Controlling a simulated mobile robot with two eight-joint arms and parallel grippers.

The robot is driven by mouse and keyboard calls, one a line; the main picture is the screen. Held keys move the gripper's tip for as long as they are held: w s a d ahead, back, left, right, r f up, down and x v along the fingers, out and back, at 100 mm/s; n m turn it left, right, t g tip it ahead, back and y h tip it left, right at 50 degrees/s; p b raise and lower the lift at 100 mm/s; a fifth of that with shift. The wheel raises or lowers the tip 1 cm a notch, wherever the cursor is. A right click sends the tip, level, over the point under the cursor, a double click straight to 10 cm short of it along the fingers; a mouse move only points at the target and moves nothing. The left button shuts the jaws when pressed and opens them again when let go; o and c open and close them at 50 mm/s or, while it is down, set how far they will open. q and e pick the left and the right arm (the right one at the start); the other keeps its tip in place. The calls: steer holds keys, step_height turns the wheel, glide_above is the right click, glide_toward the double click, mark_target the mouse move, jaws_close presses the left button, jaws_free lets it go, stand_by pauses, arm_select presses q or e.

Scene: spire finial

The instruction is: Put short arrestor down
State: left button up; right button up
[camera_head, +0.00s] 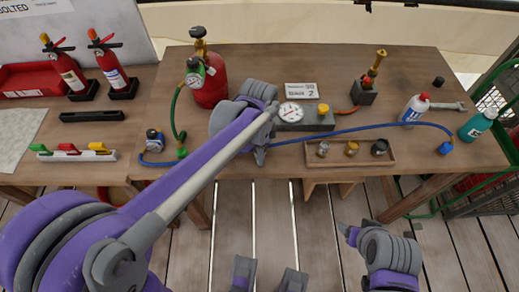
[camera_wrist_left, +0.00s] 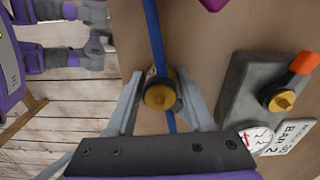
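In the left wrist view the short arrestor (camera_wrist_left: 160,96), a small round piece with a brass-coloured top, sits between the fingertips of my left gripper (camera_wrist_left: 160,85). The fingers close in on it from both sides and appear to touch it. A blue hose (camera_wrist_left: 154,35) passes beneath it. In the head view my left gripper (camera_head: 261,152) is over the table, left of the wooden tray (camera_head: 300,166); the arrestor is hidden there by my arm.
The tray holds three small fittings (camera_head: 351,148). Behind it is a grey block with a gauge (camera_head: 291,111) and a yellow knob. A red cylinder (camera_head: 212,82), a brass-topped torch-like fitting (camera_head: 368,85) and bottles (camera_head: 414,108) stand around. The blue hose crosses the table.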

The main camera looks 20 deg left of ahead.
arm_select(q)
steer(key=shift+o, duration=1)
steer(key=shift+r, duration=0.2)
step_height(320, 180, up, 12)
steer(key=shift+p, duration=0.85)
steer(key=s+a+f+n+t, duration=0.2)
steer(key=s+a+f+n, duration=0.1)
steer(key=s+f+n, duration=0.2)
steer(key=s+a+f+n+t, duration=0.3)
steer(key=s+f+n, duration=0.3)
steer(key=s+n, duration=0.2)
steer(key=shift+s+a+f+n, duration=0.25)
steer(key=shift+s+n, duration=0.15)
steer(key=shift+s, duration=0.85)
